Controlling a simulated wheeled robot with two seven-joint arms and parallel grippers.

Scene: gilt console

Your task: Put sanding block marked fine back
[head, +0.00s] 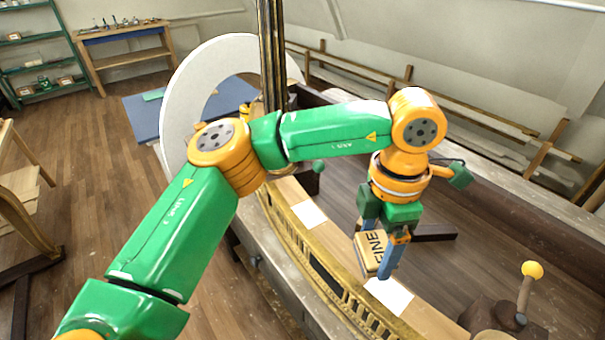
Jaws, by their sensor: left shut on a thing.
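The sanding block (369,256) is tan with dark letters reading FINE on its face. My left gripper (384,266) points down with blue fingers and is shut on the block. One finger covers the block's right part. The block is just above or at the gilt console's top (345,242), behind a white square patch (389,295); I cannot tell whether it touches the surface. A second white patch (308,214) lies farther back on the console. My right gripper is not in view.
A dark post (272,50) and large white ring (182,95) stand behind my left arm. A dark bar (432,233) lies right of the gripper. A yellow-knobbed lever (532,270) stands at lower right. A workbench (125,58) and green shelf (40,65) are far left.

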